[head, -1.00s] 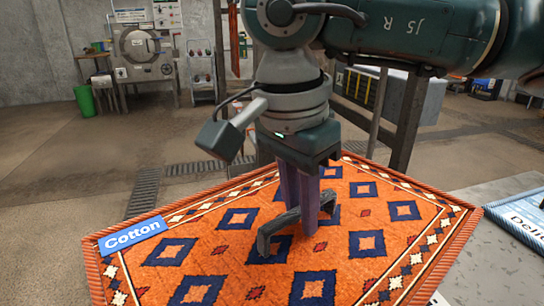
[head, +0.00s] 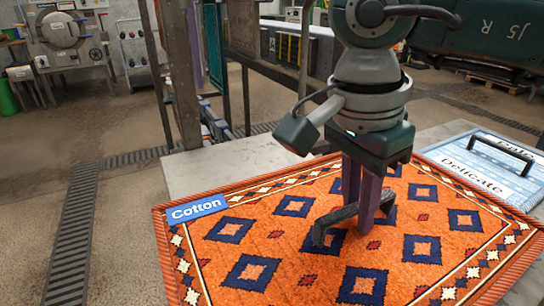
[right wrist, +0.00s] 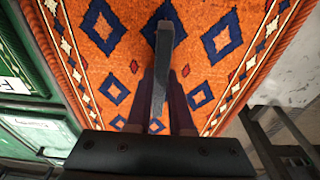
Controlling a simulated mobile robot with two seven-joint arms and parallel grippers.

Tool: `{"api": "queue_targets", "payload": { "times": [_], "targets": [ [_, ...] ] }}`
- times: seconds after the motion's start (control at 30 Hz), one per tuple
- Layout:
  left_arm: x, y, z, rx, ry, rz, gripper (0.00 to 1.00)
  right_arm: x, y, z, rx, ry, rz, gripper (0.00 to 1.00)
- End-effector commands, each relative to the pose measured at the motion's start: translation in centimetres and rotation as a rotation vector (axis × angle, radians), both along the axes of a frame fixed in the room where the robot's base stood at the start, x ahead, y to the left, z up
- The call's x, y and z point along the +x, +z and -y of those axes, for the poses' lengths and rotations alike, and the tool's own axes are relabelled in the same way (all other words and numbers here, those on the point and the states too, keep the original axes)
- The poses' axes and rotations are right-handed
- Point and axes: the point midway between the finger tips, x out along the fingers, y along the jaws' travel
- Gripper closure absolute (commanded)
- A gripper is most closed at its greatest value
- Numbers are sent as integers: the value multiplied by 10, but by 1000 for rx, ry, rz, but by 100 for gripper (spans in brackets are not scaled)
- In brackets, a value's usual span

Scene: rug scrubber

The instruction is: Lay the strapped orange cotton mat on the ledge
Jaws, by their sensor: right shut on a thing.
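The orange cotton mat (head: 275,230) has blue diamonds, a striped border, a blue "Cotton" label (head: 197,208) and a dark strap handle (head: 335,220). My right gripper (head: 360,210) points down and is shut on this handle. In the right wrist view, the handle (right wrist: 163,60) stands between the fingers with the mat (right wrist: 115,50) beyond it. The mat lies roughly flat, over or just above a pale grey ledge (head: 225,165). I cannot tell whether it touches the ledge. My left gripper is not in view.
A pale blue "Delicate" mat (head: 475,167) with a black handle lies on the grey surface at right, close to the orange mat's edge. Green labelled things (right wrist: 25,70) show at left in the right wrist view. Open floor with drain grates (head: 75,220) is at left.

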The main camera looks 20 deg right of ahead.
Motion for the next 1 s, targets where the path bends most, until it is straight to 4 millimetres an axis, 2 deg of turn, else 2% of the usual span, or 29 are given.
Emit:
{"api": "queue_targets", "payload": {
  "times": [0.1,1.0],
  "targets": [
    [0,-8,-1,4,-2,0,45,0,-10,0,1,0,1,100],
    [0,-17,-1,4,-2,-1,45,1,-19,0,0,0,2,100]
  ]
}}
